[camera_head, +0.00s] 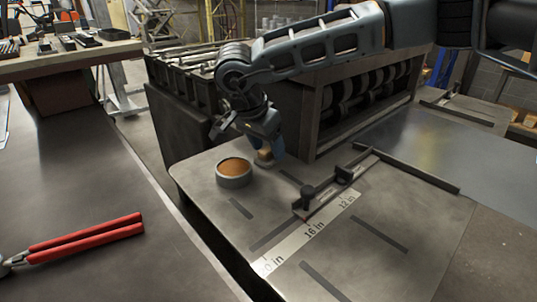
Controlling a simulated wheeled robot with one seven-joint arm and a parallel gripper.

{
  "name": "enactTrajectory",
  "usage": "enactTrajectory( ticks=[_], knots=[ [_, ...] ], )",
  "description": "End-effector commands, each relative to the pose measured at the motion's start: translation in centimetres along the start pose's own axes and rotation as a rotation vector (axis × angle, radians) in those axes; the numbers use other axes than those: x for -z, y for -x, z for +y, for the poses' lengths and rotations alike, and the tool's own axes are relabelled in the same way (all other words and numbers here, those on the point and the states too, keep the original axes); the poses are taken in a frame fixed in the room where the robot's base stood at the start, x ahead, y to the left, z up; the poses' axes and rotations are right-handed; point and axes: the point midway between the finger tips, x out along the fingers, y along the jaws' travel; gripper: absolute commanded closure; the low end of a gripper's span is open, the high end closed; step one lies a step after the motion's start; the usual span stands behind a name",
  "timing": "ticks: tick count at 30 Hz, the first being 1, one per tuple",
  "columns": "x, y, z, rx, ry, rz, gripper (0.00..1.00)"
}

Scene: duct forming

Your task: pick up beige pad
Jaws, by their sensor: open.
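The gripper hides the upper part of the pad. I cannot tell whether the fingers touch it.
A round grey dish with an orange-brown filling (234,172) sits close to the left of the pad. A ruler (309,231) and a dark stop bar (335,186) lie to the right. A dark roller machine (345,100) stands behind. Red-handled pliers (85,238) lie on the left bench.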

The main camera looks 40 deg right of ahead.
Motion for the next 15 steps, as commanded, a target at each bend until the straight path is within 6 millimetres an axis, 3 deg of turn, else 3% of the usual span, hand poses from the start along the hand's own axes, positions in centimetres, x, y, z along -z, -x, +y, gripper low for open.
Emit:
enactTrajectory(
  ticks=[8,15],
  knots=[
    [-0.02,-0.28,-0.02,0.001,0.0,0.0,0.39],
    [-0.03,-0.25,-0.02,0.001,0.0,0.0,0.62]
  ],
)
